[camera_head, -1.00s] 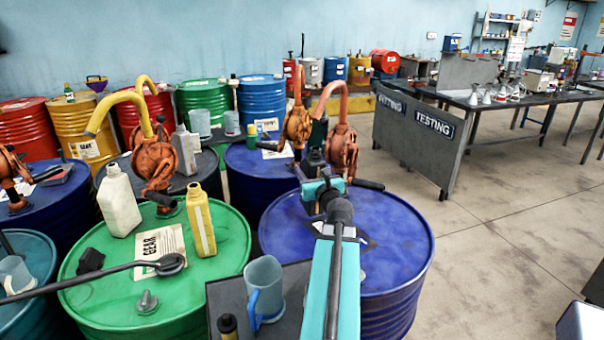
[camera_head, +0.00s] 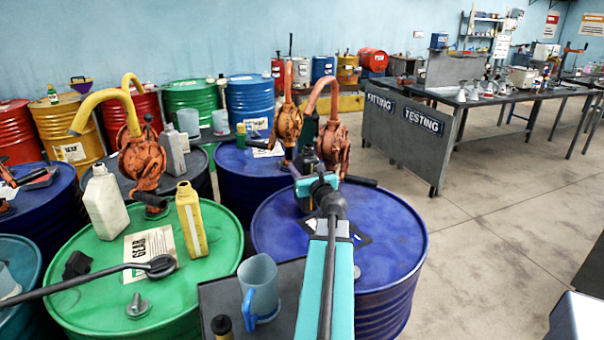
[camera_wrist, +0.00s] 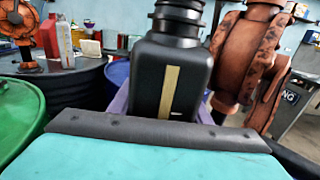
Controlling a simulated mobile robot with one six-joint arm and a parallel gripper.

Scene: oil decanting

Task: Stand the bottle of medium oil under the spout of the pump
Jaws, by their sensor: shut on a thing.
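My gripper (camera_wrist: 164,112) is shut on a black bottle (camera_wrist: 172,75) with a dark ribbed neck and a pale yellow strip. The bottle looks roughly upright; its base is hidden behind my wrist. In the head view my gripper (camera_head: 312,190) is over the blue drum (camera_head: 392,235), and the bottle is mostly hidden. A rusty orange pump (camera_head: 333,148) with a curved spout (camera_head: 322,90) stands close behind the gripper. In the wrist view the pump (camera_wrist: 243,55) is just right of the bottle. I cannot tell whether the bottle touches the drum or is under the spout.
A green drum (camera_head: 215,262) at left holds a white bottle (camera_head: 106,203), a yellow bottle (camera_head: 191,220) and another pump (camera_head: 142,165). A blue jug (camera_head: 262,288) stands on a dark surface in front. Open floor (camera_head: 500,220) lies to the right, before the testing bench (camera_head: 405,135).

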